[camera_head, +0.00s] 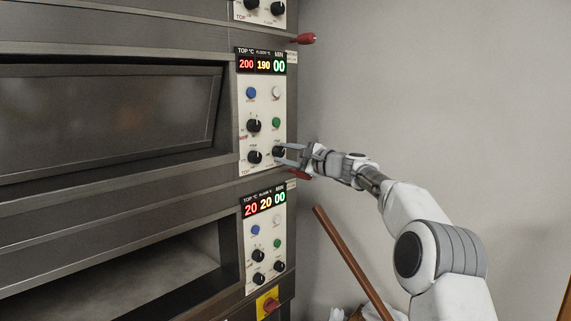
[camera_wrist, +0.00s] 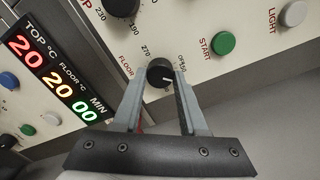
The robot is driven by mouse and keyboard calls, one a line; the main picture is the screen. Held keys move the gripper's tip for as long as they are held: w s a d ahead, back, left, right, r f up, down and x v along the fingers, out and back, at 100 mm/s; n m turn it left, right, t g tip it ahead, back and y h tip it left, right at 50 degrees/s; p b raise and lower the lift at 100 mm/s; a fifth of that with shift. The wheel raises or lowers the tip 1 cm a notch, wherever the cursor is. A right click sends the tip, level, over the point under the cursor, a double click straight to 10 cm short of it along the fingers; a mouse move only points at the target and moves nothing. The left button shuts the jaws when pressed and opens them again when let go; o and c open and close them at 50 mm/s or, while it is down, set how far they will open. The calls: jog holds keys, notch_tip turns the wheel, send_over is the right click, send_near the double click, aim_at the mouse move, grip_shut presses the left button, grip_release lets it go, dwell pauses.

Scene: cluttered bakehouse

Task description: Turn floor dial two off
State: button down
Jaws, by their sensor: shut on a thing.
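The floor dial (camera_head: 279,151) is a small black knob at the lower right of the middle oven panel. In the wrist view the same floor dial (camera_wrist: 159,72) sits between my fingertips, with a printed FLOOR label and temperature numbers to its left. My gripper (camera_head: 283,154) reaches it from the right and is shut on it; it also shows in the wrist view (camera_wrist: 162,84). A pale pointer mark shows on the knob's face, but its exact setting is hard to read. The middle panel's display (camera_head: 262,64) reads 200, 190 and 00.
Another black dial (camera_head: 254,157) is close to the left of the held one, and a third (camera_head: 253,125) is above it. A red handle (camera_head: 300,173) is just below my gripper. The lower panel's display (camera_head: 265,203) reads 20, 20, 00. A brown pole (camera_head: 350,262) leans near my arm.

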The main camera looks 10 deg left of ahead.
jog(key=n+b, duration=0.2)
jog(key=n, duration=0.1)
jog(key=shift+f+n, duration=0.1)
jog(key=shift+n, duration=0.3)
jog(key=n+b, duration=0.2)
jog(key=n, duration=0.2)
jog(key=shift+r, duration=0.2)
jog(key=shift+n, duration=0.3)
jog(key=shift+c, duration=2.2)
grip_release()
jog(key=shift+s+d+f+b, duration=0.1)
jog(key=shift+s+d+b, duration=0.15)
jog(key=shift+d+b, duration=0.15)
jog(key=b+v, duration=0.5)
jog(key=v, duration=1.1)
jog(key=shift+s+d, duration=0.2)
jog(key=shift+s, duration=0.05)
